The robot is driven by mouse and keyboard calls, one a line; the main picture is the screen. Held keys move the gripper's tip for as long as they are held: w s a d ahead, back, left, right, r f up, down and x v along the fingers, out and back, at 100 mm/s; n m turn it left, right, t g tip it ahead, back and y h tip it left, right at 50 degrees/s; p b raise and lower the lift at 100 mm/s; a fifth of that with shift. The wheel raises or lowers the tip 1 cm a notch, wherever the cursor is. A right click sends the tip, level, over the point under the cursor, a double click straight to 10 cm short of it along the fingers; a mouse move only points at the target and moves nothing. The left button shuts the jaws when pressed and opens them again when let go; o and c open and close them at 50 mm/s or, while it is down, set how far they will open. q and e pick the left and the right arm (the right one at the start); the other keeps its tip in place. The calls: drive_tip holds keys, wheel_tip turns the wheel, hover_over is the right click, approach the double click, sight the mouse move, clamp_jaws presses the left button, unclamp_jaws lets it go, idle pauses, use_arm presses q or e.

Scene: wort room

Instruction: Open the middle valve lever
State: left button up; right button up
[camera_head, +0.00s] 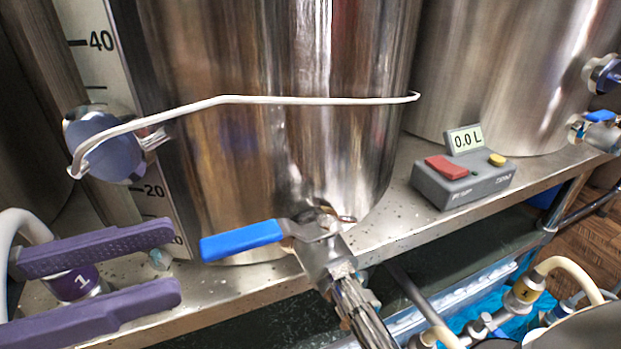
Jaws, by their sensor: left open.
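The middle valve lever (240,240) has a blue handle and points left, crosswise to its metal valve body (328,258). The valve sits low on the front of the middle steel kettle (270,150), with a metal pipe or hose running down from it. My left gripper (176,262) has two purple fingers, one above the other, reaching in from the left. It is open and empty. Its fingertips are left of the blue handle's end in the picture, with a visible gap between them. My right gripper is not in view.
A grey control box (462,180) with a red switch and a "0.0 L" display stands on the metal shelf (385,225). Another kettle with a blue-handled valve (601,116) is at the right. A white bent rod (250,99) crosses the middle kettle. Hoses and fittings fill the lower right.

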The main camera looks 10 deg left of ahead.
sight(283, 226)
use_arm(q)
drive_tip(key=b+x, duration=0.3)
drive_tip(key=x, duration=0.7)
drive_tip(key=shift+r, duration=0.1)
clamp_jaws()
idle(1.2)
